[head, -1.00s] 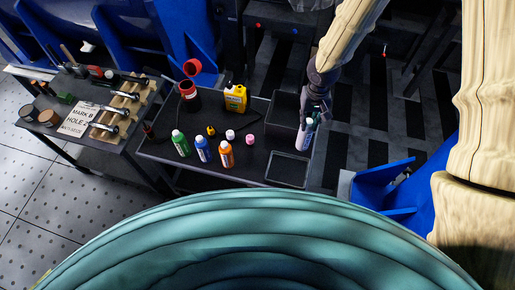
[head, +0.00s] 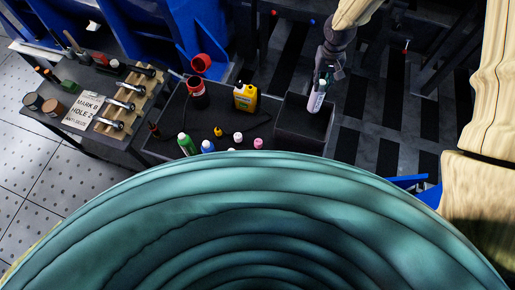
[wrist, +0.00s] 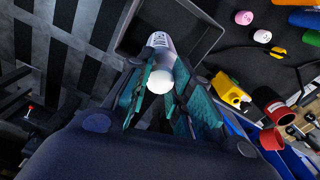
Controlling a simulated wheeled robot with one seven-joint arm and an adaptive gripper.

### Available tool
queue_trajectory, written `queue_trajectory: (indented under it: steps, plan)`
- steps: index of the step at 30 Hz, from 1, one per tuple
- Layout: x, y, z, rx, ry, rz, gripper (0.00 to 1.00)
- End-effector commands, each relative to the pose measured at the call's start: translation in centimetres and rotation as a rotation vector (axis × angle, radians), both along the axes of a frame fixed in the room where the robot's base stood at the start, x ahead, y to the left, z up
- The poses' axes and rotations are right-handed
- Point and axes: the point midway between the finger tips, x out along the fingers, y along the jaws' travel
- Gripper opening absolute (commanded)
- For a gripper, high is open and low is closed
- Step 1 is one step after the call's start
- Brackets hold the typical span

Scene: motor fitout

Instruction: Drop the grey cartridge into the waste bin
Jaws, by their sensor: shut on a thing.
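The grey cartridge (head: 316,102), pale with a printed label and a white cap, is held nearly upright, slightly tilted. My gripper (head: 321,82) is shut on it. In the wrist view my gripper (wrist: 165,82) has its teal finger pads on both sides of the cartridge (wrist: 160,48), near the white cap. A dark open-topped box, apparently the waste bin (head: 290,138), lies under the cartridge, which overlaps its back right part in the picture. The bin (wrist: 207,58) also shows behind the cartridge in the wrist view. The exact height of the cartridge over the rim is unclear.
Left of the bin on the dark table stand a yellow jug (head: 245,97), an open red-and-black container (head: 197,95) and several small bottles and caps. A side table with bolts on a wooden rack (head: 125,105) is further left. My teal body hides the table's front.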

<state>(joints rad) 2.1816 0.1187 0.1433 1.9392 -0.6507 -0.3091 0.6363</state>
Motion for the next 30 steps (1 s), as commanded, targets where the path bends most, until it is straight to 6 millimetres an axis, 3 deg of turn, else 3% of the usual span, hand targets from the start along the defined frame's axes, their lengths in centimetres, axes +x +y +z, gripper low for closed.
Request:
queue_trajectory:
  steps: [15, 27, 28, 30]
  plan:
    - [0.1, 0.2, -5.0, 0.000, -0.001, 0.004, 0.00]
    - [0.1, 0.3, -5.5, 0.000, -0.001, 0.004, 0.00]
    - [0.1, 0.3, -5.5, 0.000, -0.001, 0.004, 0.25]
    - [0.1, 0.3, -5.5, 0.000, -0.001, 0.005, 0.37]
